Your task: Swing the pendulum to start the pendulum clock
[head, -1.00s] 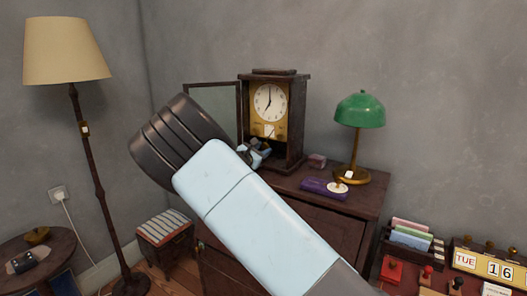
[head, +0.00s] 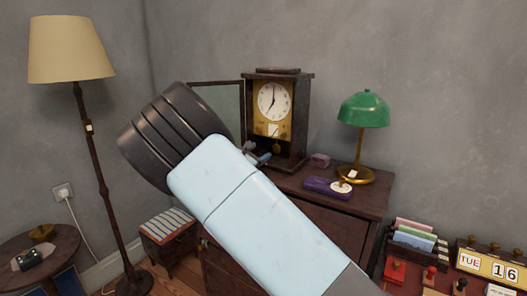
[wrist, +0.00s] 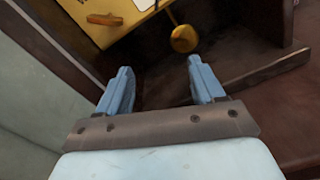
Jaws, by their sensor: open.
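The pendulum clock (head: 302,98) stands on a dark wooden cabinet, with its glazed door (head: 217,100) swung open to the left. Its white dial shows about seven o'clock. The round brass pendulum bob (wrist: 185,39) hangs below the gold plate, and it also shows in the head view (head: 277,148). My gripper (wrist: 158,75) is open and empty, with its two blue fingers spread. The bob is beyond the fingertips, above the right finger in the wrist picture, and looks apart from them. In the head view my arm hides most of the gripper.
A green desk lamp (head: 364,110), a purple box (head: 322,187) and a small pinkish box (head: 320,160) are on the cabinet (head: 372,205) right of the clock. A floor lamp (head: 71,50) stands at left. A desk with cards and a date block (head: 490,267) is at lower right.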

